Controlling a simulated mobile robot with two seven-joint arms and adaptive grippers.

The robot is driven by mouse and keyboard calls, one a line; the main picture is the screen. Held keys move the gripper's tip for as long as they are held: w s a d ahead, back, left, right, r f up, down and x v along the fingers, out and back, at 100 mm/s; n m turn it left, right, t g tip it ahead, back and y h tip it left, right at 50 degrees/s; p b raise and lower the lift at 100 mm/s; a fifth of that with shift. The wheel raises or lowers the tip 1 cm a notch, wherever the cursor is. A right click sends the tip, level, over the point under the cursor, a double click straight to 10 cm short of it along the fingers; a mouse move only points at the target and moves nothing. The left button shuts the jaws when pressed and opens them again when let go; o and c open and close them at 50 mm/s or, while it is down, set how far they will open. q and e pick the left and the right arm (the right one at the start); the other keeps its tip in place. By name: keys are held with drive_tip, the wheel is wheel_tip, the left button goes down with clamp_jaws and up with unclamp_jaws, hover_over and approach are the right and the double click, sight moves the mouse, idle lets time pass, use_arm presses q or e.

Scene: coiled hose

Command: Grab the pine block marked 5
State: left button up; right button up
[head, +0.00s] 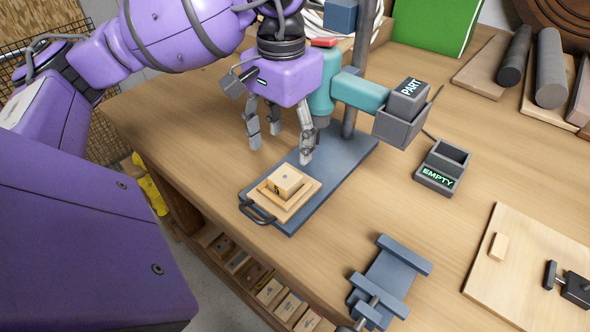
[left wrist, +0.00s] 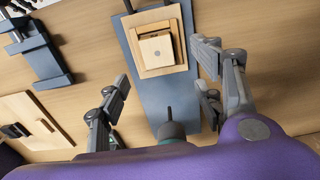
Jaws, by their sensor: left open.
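A small pale pine block (head: 287,183) sits on a square wooden plate (head: 299,208) on the blue-grey base (head: 335,170) of a stand. A dark mark shows on its near side, too small to read surely. In the left wrist view the left gripper's fingers (left wrist: 163,90) stand wide on both sides of the base, apart from the block. My right gripper is not in view.
The stand's post (head: 360,60) and teal arm (head: 358,93) rise close to my left gripper. A grey box labelled PART (head: 400,125) and a tray labelled EMPTY (head: 441,168) are to the right. A vise (head: 388,282) stands in front. Several wooden pieces lie on a shelf below.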

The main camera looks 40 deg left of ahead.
sight(285, 176)
use_arm(q)
drive_tip(key=f, duration=0.4)
drive_tip(key=f+p, duration=0.1)
drive_tip(key=f, duration=0.1)
drive_tip(key=shift+s+d+f, duration=0.15)
drive_tip(key=shift+s+f, duration=0.1)
drive_tip(key=shift+s, duration=0.1)
drive_tip(key=shift+f, duration=0.45)
drive_tip(key=c, duration=1.2)
drive_tip(key=shift+w+r, duration=0.1)
